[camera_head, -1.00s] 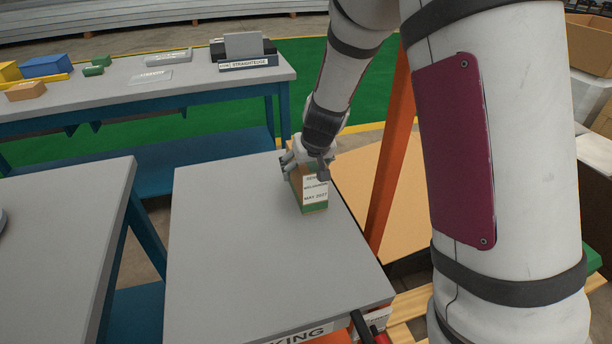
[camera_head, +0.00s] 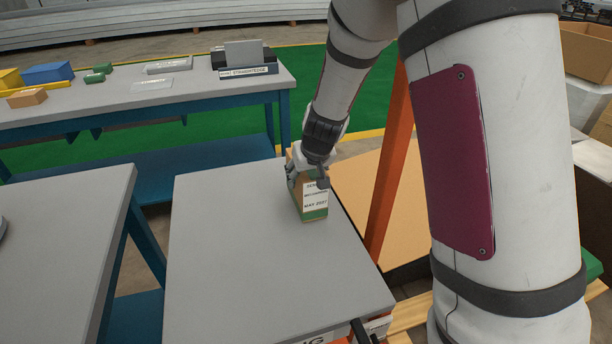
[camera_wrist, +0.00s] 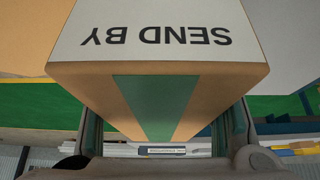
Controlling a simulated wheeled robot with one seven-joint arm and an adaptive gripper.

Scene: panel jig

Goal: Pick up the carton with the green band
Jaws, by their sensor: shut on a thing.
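The carton with the green band (camera_head: 314,211) is a tan box with a white label and a green stripe near its bottom. It is at the far right part of the grey table in the head view. My gripper (camera_head: 308,173) is around its upper part, shut on it from the sides. In the wrist view the carton (camera_wrist: 218,88) fills the middle, its label reading "SEND BY" upside down, with the green band running down its near face between my fingers. Whether its base touches the table I cannot tell.
The grey table (camera_head: 245,270) is otherwise clear. An orange post (camera_head: 388,165) stands just right of it. A rear bench (camera_head: 190,100) bears blue, yellow, green and tan blocks and a straightedge holder (camera_head: 245,70). Another grey table (camera_head: 60,240) is at left.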

